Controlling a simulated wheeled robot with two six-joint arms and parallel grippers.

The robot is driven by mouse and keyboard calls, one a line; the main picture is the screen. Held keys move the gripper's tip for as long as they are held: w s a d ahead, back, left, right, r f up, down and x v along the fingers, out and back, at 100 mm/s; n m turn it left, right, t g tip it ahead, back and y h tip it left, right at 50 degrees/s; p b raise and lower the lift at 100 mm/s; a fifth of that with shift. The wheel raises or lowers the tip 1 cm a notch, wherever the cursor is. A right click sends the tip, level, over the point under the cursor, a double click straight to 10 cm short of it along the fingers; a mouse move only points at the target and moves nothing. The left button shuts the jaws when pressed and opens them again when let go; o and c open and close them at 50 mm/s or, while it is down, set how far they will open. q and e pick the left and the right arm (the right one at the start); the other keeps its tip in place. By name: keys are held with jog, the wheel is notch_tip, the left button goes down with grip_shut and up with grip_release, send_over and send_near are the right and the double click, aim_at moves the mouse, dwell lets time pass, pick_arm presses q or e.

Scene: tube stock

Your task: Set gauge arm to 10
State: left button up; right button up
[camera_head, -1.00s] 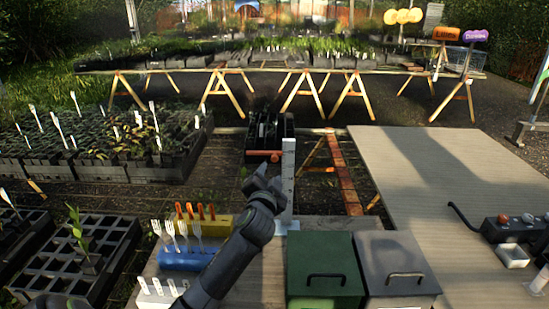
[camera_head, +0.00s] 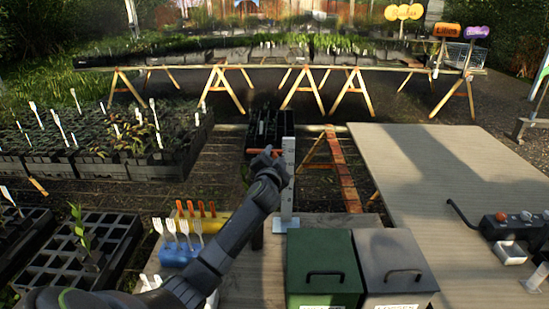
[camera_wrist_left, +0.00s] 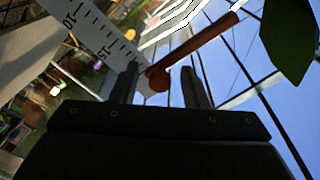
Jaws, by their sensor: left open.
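The gauge (camera_head: 288,185) is a white upright post with a scale on a base at the back of the near bench. Its orange arm (camera_head: 258,152) sticks out to the left near the top of the post. In the left wrist view the scale (camera_wrist_left: 88,32) shows 10 and 15, and the orange-brown arm (camera_wrist_left: 200,48) lies past the 15 mark. My left gripper (camera_head: 271,160) is open just below the arm. In the left wrist view the arm's round end shows between the open fingers (camera_wrist_left: 160,76); I cannot tell whether they touch it. My right gripper is out of view.
A green bin (camera_head: 323,262) and a grey bin (camera_head: 396,255) stand right of my left arm. White forks stand in a blue block (camera_head: 178,256), behind it orange-handled tools.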

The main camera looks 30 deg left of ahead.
pick_arm(q)
grip_shut()
notch_tip(320, 180, down, 10)
jog(key=b, duration=0.8)
jog(key=shift+r, duration=0.1)
grip_release()
jog(key=shift+s, duration=0.15)
